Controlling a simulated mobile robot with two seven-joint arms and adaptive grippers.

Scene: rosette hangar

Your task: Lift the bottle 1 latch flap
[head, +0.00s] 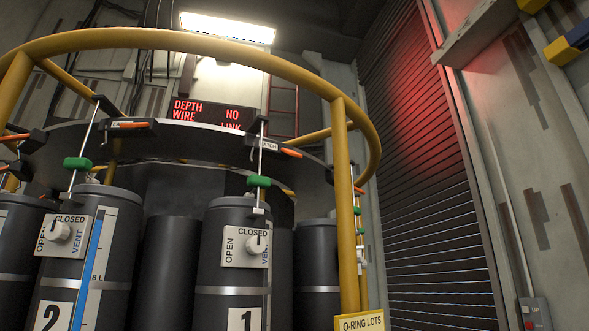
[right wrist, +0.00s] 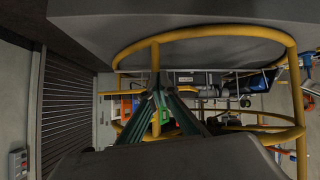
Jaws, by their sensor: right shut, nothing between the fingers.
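Bottle 1 (head: 235,272) is a dark upright cylinder at the centre bottom of the head view, with a vent knob plate (head: 246,247) near its top. Above it, at the rim of the dark ring, is a small plate marked LATCH (head: 268,145) with an orange-tipped flap (head: 291,153) pointing right. A thin rod with a green block (head: 258,181) runs down from there to the bottle. My right gripper (right wrist: 157,82) shows only in the right wrist view, its dark green fingers together and empty, in front of the yellow rail. My left gripper is not in view.
A yellow tubular rail (head: 352,200) circles the bottles, with an upright just right of bottle 1. Bottle 2 (head: 68,270) stands to the left. A roller shutter (head: 425,190) and wall are at right. A yellow O-RING LOTS sign (head: 360,322) is low in front.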

